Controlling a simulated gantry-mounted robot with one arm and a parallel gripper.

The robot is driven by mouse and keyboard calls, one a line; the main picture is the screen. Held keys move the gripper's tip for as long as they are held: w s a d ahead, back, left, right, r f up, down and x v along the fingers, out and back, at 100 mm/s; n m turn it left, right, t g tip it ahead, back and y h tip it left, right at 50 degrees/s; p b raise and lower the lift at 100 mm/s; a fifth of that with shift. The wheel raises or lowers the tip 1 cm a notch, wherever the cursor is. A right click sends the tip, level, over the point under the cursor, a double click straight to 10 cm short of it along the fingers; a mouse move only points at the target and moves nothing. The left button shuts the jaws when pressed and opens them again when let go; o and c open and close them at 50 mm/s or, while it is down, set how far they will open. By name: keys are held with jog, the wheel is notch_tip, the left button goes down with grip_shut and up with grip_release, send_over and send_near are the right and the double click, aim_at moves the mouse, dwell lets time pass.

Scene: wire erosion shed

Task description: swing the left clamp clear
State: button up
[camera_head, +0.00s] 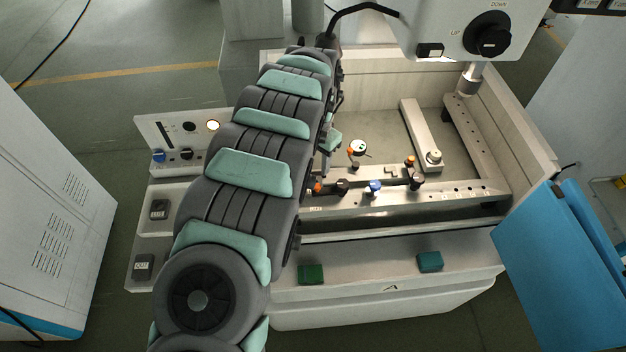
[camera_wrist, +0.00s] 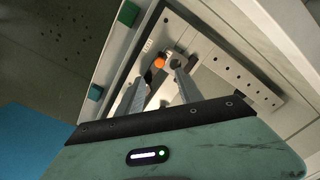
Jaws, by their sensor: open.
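The left clamp (camera_head: 342,186) is a dark knob with an orange tip to its left, on the front rail of the machine's tank, beside my arm. My gripper (camera_wrist: 159,70) is open. In the wrist view its two grey fingers reach toward an orange tip (camera_wrist: 159,62), which appears between and just beyond the fingertips; I cannot tell whether they touch it. A dark round part lies beside that tip. In the head view my arm hides most of the gripper and the area left of the clamp. A second clamp (camera_head: 416,181) sits further right with its orange tip toward the back.
A blue knob (camera_head: 375,186) stands on the rail between the clamps. A round dial (camera_head: 359,147) lies behind. A long arm bar (camera_head: 421,135) and the machine head (camera_head: 470,25) are at the right and above. Green (camera_head: 311,274) and teal (camera_head: 430,262) blocks sit on the front ledge.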

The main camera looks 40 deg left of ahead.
aim_at(317, 186)
notch_tip(317, 186, down, 8)
jog(key=shift+w+f+p, duration=0.15)
jog(key=shift+f+p, duration=0.1)
jog(key=shift+p, duration=0.5)
jog(key=shift+f, duration=0.9)
jog(key=shift+c, duration=0.2)
grip_shut()
